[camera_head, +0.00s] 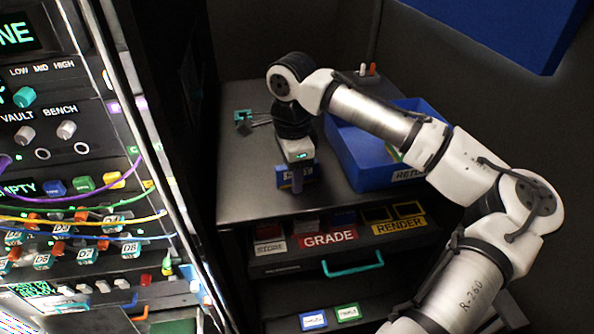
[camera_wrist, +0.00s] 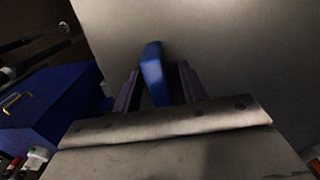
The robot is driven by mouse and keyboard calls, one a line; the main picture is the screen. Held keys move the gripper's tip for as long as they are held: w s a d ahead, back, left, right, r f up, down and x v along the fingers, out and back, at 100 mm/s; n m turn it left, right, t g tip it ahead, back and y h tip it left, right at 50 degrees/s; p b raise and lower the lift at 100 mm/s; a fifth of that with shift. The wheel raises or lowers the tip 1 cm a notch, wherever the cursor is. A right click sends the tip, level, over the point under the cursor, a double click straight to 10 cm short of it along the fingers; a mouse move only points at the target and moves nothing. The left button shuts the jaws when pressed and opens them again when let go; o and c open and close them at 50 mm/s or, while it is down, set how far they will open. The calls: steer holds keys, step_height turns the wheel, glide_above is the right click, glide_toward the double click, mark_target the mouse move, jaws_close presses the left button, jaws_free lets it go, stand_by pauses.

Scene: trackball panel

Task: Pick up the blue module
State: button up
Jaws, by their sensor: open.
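The blue module (camera_head: 282,177) stands on the dark cabinet top, partly hidden behind my gripper (camera_head: 298,180) in the head view. In the wrist view the blue module (camera_wrist: 153,70) is a narrow upright block between the two fingers of my gripper (camera_wrist: 160,82). The gripper is open, with a finger on each side of the module. A gap shows at the right finger; the module sits a little nearer the left finger, and I cannot tell whether it touches.
A blue bin (camera_head: 352,160) stands right of my gripper on the cabinet top (camera_head: 240,190); it also shows at left in the wrist view (camera_wrist: 60,98). A teal-ended tool (camera_head: 243,117) lies behind. A panel with cables (camera_head: 85,220) stands at left.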

jaws_close()
